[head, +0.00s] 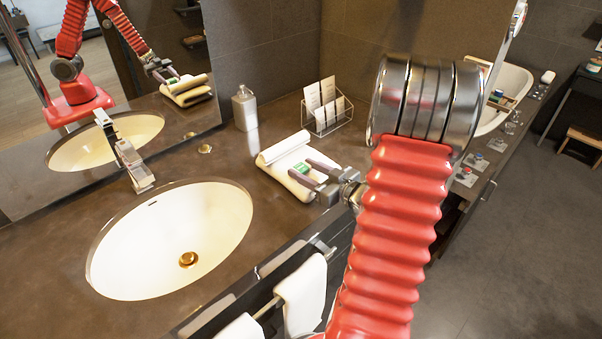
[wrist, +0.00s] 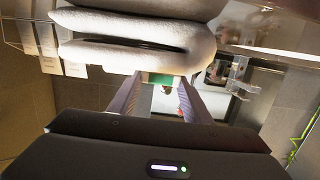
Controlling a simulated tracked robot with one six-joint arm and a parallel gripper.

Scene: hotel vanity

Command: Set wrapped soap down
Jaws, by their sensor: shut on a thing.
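The wrapped soap (head: 302,168) is a small white and green piece at or just above the folded cream towels (head: 276,152) on the counter. I cannot tell whether it touches them. My gripper (head: 313,172) reaches in from the right, shut on the soap with one finger on each side. In the wrist view the soap's green edge (wrist: 160,78) shows between the fingertips of my gripper (wrist: 160,88), and the thick towel folds (wrist: 135,35) fill the area beside it. Most of the soap is hidden there.
A wire rack with cards (head: 325,112) and a grey bottle (head: 245,108) stand behind the towels. The sink (head: 150,245) is to the left, with its faucet (head: 131,160). Towels hang on a rail (head: 300,295) at the front. Small items (head: 480,160) sit at the far right.

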